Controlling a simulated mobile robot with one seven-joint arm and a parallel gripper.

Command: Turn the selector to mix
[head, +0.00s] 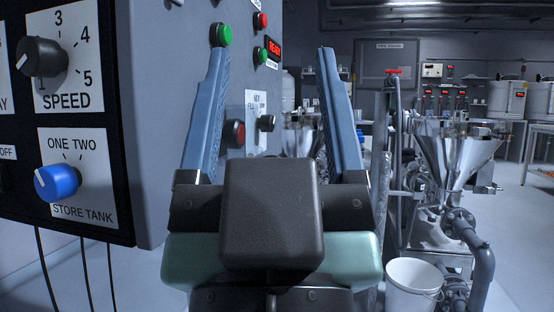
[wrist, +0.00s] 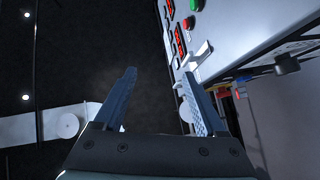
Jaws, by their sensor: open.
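A grey panel (head: 190,60) carries a white plate (head: 257,105) whose top word looks like MIX; the smaller text is unreadable. A small black selector knob (head: 266,123) shows in front of this plate, between my fingers. Its pointing direction is too small to tell. My gripper (head: 271,52) is open and empty, its blue fingers pointing up and spread wide. The knob appears beyond the fingers, not in their grasp. In the wrist view, my gripper (wrist: 158,73) is also open, with the right finger close to or overlapping the panel's edge. The selector is not clearly identifiable there.
A green button (head: 221,35), a red-lit READY display (head: 274,49) and a red button (head: 235,133) are close to the fingers. A panel with a SPEED knob (head: 42,57) and blue STORE TANK knob (head: 57,182) stands left. A steel hopper (head: 455,150) and white bucket (head: 413,285) stand right.

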